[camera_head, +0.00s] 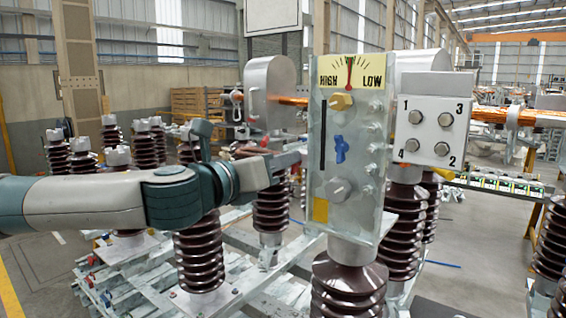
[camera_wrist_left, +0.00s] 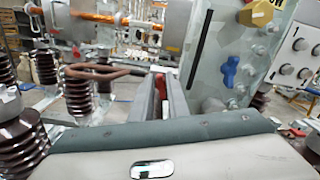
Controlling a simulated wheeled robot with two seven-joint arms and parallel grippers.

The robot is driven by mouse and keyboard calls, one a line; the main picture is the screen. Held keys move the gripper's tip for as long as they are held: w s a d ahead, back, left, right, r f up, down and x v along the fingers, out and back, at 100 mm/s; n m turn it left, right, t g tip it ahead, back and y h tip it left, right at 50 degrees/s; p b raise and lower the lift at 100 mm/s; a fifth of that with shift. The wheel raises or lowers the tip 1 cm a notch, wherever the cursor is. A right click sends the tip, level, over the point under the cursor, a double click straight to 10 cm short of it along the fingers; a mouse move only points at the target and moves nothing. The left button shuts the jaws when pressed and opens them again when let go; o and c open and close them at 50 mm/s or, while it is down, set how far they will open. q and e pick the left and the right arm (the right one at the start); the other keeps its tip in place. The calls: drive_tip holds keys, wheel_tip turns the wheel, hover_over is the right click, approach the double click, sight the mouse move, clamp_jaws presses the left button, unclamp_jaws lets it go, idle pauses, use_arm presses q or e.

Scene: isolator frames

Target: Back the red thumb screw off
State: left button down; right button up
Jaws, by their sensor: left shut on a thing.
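My left gripper (camera_head: 294,158) reaches in from the left, its fingertips just left of the glass-like panel (camera_head: 318,215) with the HIGH/LOW dial. In the left wrist view its fingers (camera_wrist_left: 160,85) point away from the camera and are close together. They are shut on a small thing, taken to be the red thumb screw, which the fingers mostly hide. A reddish-brown bent rod (camera_wrist_left: 100,74) runs up to the fingertips from the left; I cannot tell whether it touches them. A small red spot (camera_head: 265,142) shows just above the gripper. My right gripper is not in view.
The panel carries a yellow knob (camera_head: 341,102), a blue knob (camera_head: 340,149) and a grey knob (camera_head: 338,190). A numbered box with several bolts (camera_head: 432,119) stands to its right. Brown ribbed insulators (camera_head: 200,255) crowd below and left of the arm.

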use_arm(q)
wheel_tip(320, 180, down, 2)
drive_tip(key=n+b, duration=0.5)
drive_tip(key=n, duration=2.2)
drive_tip(key=shift+f, duration=0.2)
drive_tip(key=shift+a, duration=0.1)
drive_tip(key=c, duration=1.7)
unclamp_jaws()
